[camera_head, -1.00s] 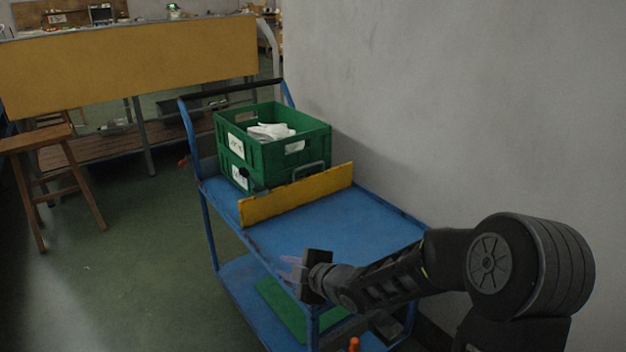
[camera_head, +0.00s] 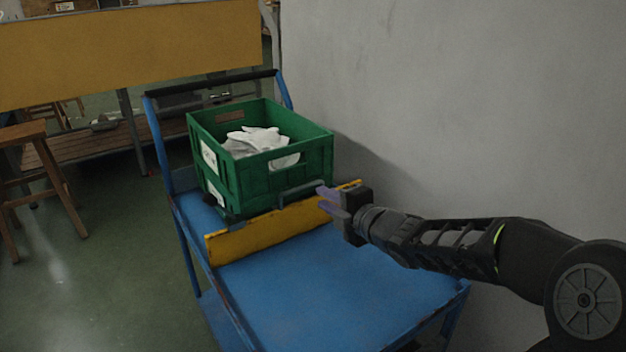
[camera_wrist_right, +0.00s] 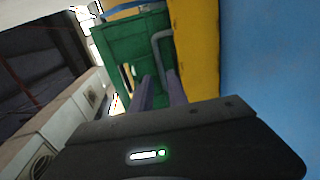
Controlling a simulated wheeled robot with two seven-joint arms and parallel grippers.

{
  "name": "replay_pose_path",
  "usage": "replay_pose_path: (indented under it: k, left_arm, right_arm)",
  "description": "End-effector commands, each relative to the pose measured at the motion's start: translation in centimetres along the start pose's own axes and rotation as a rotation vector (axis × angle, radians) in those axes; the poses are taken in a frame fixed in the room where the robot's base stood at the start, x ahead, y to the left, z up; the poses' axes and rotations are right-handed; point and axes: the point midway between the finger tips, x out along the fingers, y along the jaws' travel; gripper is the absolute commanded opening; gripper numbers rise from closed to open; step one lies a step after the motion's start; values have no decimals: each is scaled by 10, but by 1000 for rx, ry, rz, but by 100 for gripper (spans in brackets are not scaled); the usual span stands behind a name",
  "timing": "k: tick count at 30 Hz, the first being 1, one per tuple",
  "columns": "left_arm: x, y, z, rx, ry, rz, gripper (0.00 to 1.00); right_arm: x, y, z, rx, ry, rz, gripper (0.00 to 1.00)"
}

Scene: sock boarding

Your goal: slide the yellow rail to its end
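The yellow rail (camera_head: 250,238) stands across the blue cart's top, just in front of the green crate. It also shows in the wrist view (camera_wrist_right: 196,50). A grey bar handle (camera_head: 298,189) is on the crate side of the rail, and it shows in the wrist view (camera_wrist_right: 157,48). My right gripper (camera_head: 327,199) is at the rail's right part, close to the handle, with its purple fingers apart. In the wrist view the handle's near end lies toward the gap between the fingers (camera_wrist_right: 161,92); I cannot tell whether they touch it. My left gripper is out of view.
The green crate (camera_head: 235,180) holds white cloth items (camera_head: 258,138). The blue cart top (camera_head: 320,285) in front of the rail is clear. A grey wall (camera_head: 460,100) runs along the right. A wooden stool (camera_head: 30,135) stands at the left.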

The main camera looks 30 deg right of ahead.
Motion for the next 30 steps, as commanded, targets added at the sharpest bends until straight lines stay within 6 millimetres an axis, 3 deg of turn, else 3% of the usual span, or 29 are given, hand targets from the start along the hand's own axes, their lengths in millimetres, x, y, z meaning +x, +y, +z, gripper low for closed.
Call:
replay_pose_path:
  k: [11,24,30]
  left_arm:
    - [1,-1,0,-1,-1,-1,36]
    - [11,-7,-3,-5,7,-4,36]
    - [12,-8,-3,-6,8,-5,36]
  right_arm:
    - [5,-1,0,1,1,-1,20]
    - [65,-2,-1,1,1,-1,20]
    - [78,0,0,2,0,-1,20]
